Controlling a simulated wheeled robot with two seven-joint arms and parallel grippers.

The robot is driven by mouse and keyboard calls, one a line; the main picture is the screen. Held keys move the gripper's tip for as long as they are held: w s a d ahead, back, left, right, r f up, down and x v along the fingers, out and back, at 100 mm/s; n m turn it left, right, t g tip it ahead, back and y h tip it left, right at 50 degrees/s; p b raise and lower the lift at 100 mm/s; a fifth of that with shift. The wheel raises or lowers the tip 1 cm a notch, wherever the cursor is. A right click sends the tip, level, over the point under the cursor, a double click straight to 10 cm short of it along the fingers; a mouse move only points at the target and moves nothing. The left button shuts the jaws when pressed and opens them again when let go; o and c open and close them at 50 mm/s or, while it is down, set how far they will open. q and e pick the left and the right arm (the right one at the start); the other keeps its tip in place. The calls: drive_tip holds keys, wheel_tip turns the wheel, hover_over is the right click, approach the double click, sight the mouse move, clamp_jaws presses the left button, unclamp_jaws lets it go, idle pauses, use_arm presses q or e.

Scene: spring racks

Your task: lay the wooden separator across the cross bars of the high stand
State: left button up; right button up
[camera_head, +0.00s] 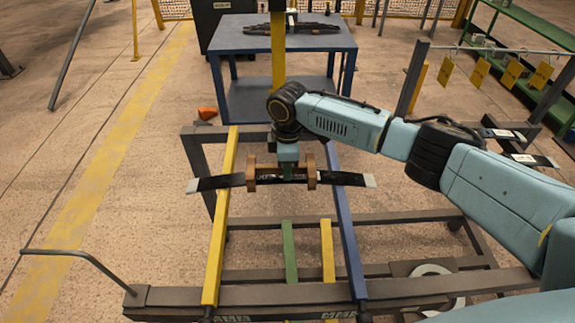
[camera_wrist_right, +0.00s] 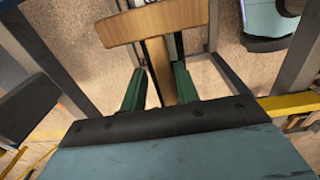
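The wooden separator (camera_head: 251,176) shows as a brown piece with two upright end blocks near the middle of the head view. A black strip with pale ends (camera_head: 345,179) runs along it, over the yellow bar (camera_head: 222,215) and the blue bar (camera_head: 342,215) of a stand. I cannot tell whether the separator touches the bars. My right gripper (camera_head: 287,165) is over the separator's middle. In the right wrist view, its green fingers (camera_wrist_right: 160,88) stand either side of the wooden stem, seemingly shut on it, with an end block (camera_wrist_right: 155,20) beyond. My left gripper is not in view.
A grey frame (camera_head: 430,284) surrounds the bars. A blue table (camera_head: 285,40) with dark parts stands behind. A yellow floor line (camera_head: 108,165) and open floor lie to the left.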

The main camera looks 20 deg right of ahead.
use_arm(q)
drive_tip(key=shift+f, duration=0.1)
use_arm(e)
drive_tip(key=shift+s+a+f+g, duration=0.2)
drive_tip(key=shift+s+f+g, duration=0.1)
drive_tip(key=shift+s+f, duration=0.6)
drive_tip(key=shift+w+r, duration=0.15)
drive_tip(key=shift+w, duration=0.05)
drive_tip(key=r, duration=0.2)
drive_tip(key=r+p, duration=0.1)
drive_tip(key=r, duration=0.5)
drive_tip(key=shift+w+d+p, duration=0.1)
drive_tip(key=shift+w+p, duration=0.2)
drive_tip(key=shift+p, duration=0.1)
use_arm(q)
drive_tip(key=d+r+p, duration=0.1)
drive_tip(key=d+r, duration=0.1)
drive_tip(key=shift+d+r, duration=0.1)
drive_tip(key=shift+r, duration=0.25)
use_arm(e)
wheel_tip(320, 180, up, 7)
drive_tip(key=shift+w+d, duration=0.15)
drive_tip(key=shift+f, duration=0.1)
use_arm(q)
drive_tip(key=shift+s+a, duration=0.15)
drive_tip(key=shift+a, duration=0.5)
